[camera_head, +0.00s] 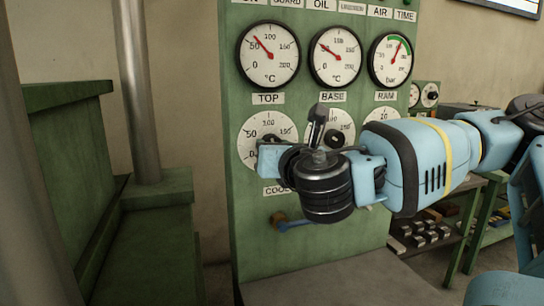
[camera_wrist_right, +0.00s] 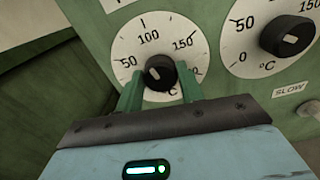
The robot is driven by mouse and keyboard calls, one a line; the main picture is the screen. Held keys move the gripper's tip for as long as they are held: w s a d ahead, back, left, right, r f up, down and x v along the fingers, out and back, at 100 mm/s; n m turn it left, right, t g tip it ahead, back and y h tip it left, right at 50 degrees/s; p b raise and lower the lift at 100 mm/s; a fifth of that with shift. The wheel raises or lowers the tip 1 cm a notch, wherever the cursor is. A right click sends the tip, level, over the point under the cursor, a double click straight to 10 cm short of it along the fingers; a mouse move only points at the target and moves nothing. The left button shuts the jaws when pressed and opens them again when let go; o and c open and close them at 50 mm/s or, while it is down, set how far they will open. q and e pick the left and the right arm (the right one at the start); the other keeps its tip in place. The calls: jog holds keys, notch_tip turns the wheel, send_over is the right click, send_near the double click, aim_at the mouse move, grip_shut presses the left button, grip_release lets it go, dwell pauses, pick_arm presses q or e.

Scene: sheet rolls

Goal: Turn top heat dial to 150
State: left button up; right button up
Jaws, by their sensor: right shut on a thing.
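The top heat dial (camera_head: 258,123) is a round white scale with a black knob, below the TOP label on the green panel. My right gripper reaches in from the right and covers the dial's lower part in the head view. In the right wrist view the dial's knob (camera_wrist_right: 160,72) sits between the two green fingers of my right gripper (camera_wrist_right: 160,88), which is shut on it. A short white mark shows on the knob, but its exact reading is hard to tell. My left gripper is not in view.
The base dial (camera_head: 340,125) is just right of the top dial, partly behind my wrist; it also shows in the right wrist view (camera_wrist_right: 262,35). Three gauges sit above, including the top gauge (camera_head: 268,55). A blue-handled lever (camera_head: 290,224) sticks out below.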

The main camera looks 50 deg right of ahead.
jog(key=m+b, duration=0.7)
jog(key=m, duration=0.7)
jog(key=shift+d+f+m, duration=0.1)
jog(key=shift+f+m, duration=0.05)
jog(key=shift+m, duration=0.15)
dwell(0.4)
jog(key=o, duration=1)
